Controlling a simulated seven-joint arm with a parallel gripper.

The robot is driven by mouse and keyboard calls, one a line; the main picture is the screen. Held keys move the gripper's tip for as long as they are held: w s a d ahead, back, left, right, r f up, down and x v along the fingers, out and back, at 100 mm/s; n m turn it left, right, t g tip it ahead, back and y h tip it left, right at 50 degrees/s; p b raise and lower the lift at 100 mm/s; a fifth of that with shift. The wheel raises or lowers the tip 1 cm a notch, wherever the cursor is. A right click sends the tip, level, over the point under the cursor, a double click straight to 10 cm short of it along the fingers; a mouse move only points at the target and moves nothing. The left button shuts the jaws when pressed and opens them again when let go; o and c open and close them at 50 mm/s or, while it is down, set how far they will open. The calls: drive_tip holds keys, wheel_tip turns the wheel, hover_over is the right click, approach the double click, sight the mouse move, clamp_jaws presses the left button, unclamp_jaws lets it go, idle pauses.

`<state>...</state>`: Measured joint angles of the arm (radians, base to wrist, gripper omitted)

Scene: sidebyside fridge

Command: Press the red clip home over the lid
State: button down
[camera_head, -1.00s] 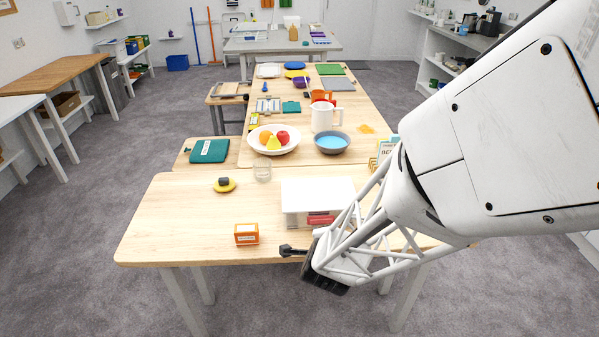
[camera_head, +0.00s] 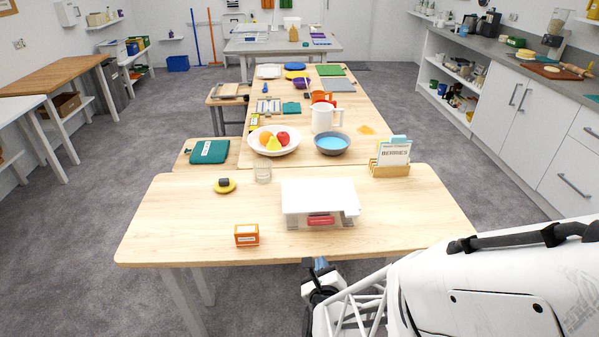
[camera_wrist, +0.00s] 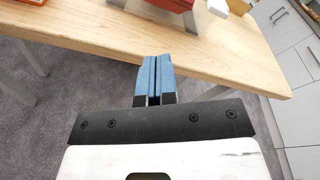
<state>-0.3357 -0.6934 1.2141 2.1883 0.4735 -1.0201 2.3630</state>
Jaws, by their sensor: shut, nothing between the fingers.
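A box with a wide white lid (camera_head: 318,194) stands near the front edge of the table. The red clip (camera_head: 321,220), with a pale label, is on the box's front face just below the lid's edge. I cannot tell whether it overlaps the lid. In the wrist view, a red part (camera_wrist: 172,3) that looks like the clip is cut off by the top edge. My gripper (camera_head: 319,263) is at the table's front edge, in front of the box and apart from the clip. Its blue fingertips (camera_wrist: 156,62) are together and empty, pointing toward the box.
An orange labelled box (camera_head: 246,235) sits left of the lidded box. A yellow item with a dark top (camera_head: 224,185) and a glass (camera_head: 262,172) stand behind it. A wooden card holder (camera_head: 390,170) is at the back right. The table's right front is clear.

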drive_tip(key=shift+s+a+f+m+t+y, duration=0.25)
drive_tip(key=shift+s+f+m+t, duration=0.15)
drive_tip(key=shift+m, duration=0.6)
drive_tip(key=shift+s+a+f+m+t+y, duration=0.2)
drive_tip(key=shift+s+f+m, duration=0.3)
drive_tip(key=shift+m, duration=0.5)
drive_tip(key=shift+s+a+f+m+t+y, duration=0.2)
drive_tip(key=shift+s+f+m+t, duration=0.25)
drive_tip(key=shift+m, duration=0.55)
drive_tip(key=shift+w, duration=0.15)
approach(320, 221)
drive_tip(key=w+a+f, duration=0.2)
drive_tip(key=w+f, duration=0.2)
drive_tip(key=shift+w+a+r, duration=0.1)
drive_tip(key=shift+w+r, duration=0.5)
drive_tip(key=shift+w, duration=0.05)
drive_tip(key=shift+w+a+r, duration=0.15)
drive_tip(key=shift+w+r, duration=0.45)
drive_tip(key=shift+w, duration=0.05)
